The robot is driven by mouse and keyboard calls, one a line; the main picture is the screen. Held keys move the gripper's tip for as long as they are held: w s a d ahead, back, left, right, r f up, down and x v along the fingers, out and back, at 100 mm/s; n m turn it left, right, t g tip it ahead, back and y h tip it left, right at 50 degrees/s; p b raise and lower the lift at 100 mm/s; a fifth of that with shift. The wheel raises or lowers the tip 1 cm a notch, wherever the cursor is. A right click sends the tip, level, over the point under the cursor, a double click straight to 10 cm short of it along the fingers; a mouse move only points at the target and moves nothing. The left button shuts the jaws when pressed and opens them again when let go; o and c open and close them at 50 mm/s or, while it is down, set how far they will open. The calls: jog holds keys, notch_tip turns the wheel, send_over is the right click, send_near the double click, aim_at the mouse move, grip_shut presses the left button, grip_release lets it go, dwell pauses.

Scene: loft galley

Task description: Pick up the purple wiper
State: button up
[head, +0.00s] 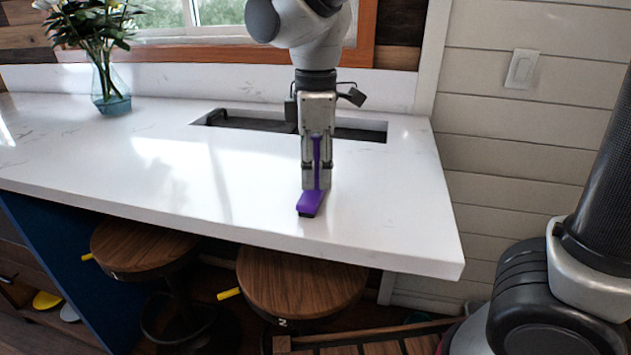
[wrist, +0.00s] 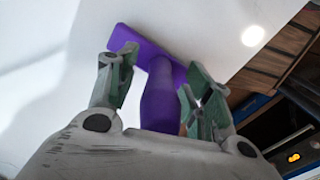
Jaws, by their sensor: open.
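The purple wiper (head: 309,204) is on the white counter near its front edge, with its handle (head: 317,150) rising up between my gripper's fingers. My gripper (head: 316,183) points down over it with a finger on each side of the handle. In the wrist view the wiper's handle (wrist: 160,100) runs between the two open fingers of my gripper (wrist: 156,80), and its wide head (wrist: 135,43) lies beyond the fingertips. A gap shows between the handle and the left finger; the right finger is very close to the handle, and I cannot tell whether they touch.
The white counter (head: 110,160) is mostly clear. A glass vase of flowers (head: 110,92) stands at its back left. A recessed sink (head: 360,130) lies behind my gripper. Wooden stools (head: 300,283) stand under the front edge. A panelled wall (head: 540,130) is at the right.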

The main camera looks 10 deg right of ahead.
aim_at(316, 136)
grip_shut()
jog(key=shift+r, duration=0.1)
notch_tip(316, 136, up, 10)
jog(key=shift+f, duration=0.1)
jog(key=c, duration=0.7)
grip_release()
jog(key=c, duration=0.3)
